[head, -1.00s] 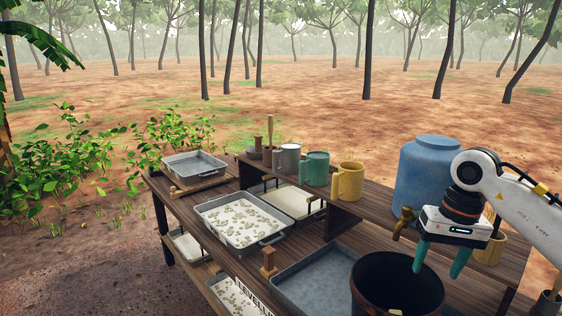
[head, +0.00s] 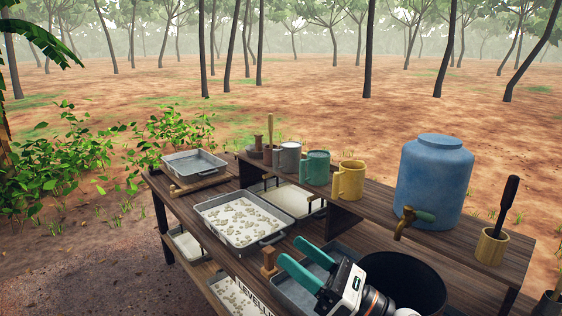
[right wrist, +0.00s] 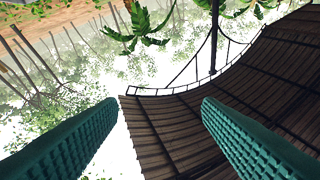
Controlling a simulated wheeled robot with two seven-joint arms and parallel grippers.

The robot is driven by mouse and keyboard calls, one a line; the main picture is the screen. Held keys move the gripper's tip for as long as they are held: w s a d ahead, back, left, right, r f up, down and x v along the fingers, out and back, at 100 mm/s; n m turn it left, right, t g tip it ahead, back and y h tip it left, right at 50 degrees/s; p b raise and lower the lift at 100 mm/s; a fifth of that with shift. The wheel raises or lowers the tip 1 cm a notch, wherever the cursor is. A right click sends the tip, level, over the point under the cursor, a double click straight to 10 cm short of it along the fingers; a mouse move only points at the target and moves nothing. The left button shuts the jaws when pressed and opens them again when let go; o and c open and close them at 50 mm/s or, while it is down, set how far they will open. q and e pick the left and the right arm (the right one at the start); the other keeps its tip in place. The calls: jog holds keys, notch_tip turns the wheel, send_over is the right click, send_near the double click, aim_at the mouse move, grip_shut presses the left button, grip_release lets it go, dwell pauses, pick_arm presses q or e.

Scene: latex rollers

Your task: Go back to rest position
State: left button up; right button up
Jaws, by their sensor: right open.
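My right gripper (head: 297,262) is low in the head view, over the grey metal tray (head: 290,293) at the table's front and left of the dark bucket (head: 405,270). Its two green fingers are apart and point up and to the left, with nothing between them. In the right wrist view the fingers (right wrist: 160,130) are spread wide, with a thatched or slatted roof (right wrist: 180,120), trees and bright sky beyond. My left gripper is not in the head view.
A blue water barrel (head: 434,185) with a tap stands on the raised shelf, with a yellow mug (head: 349,180), a teal mug (head: 315,167), a grey mug (head: 287,157) and a wooden cup (head: 491,247). A tray of pale pieces (head: 240,221) lies left of the gripper.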

jog(key=s+d+f+m+t+h, duration=0.1)
jog(key=d+f+m+h, duration=0.5)
jog(key=m, duration=0.5)
jog(key=d+f+m+t+h, duration=0.2)
jog(key=d+f+m+h, duration=0.2)
jog(key=f+m+h, duration=0.5)
jog(key=s+d+f+m+t+h, duration=0.1)
jog(key=d+f+m+h, duration=0.35)
jog(key=m, duration=0.85)
jog(key=s+d+f+m+g, duration=0.1)
jog(key=s+f+m+g, duration=0.5)
jog(key=s, duration=0.5)
jog(key=s+d+f+m+g, duration=0.2)
jog(key=s+f+m+g, duration=0.2)
jog(key=s+f+g, duration=0.5)
jog(key=s+f+t, duration=0.1)
jog(key=s+f, duration=0.1)
jog(key=f, duration=1.2)
jog(key=s+f+t, duration=0.1)
jog(key=s+f, duration=0.1)
jog(key=f, duration=1.1)
jog(key=s+d+f+g, duration=0.1)
jog(key=s+d+f, duration=0.1)
jog(key=s+f, duration=1.2)
jog(key=shift+s+d+f+h, duration=0.3)
jog(key=shift+s+f+h, duration=0.1)
jog(key=shift+s, duration=0.45)
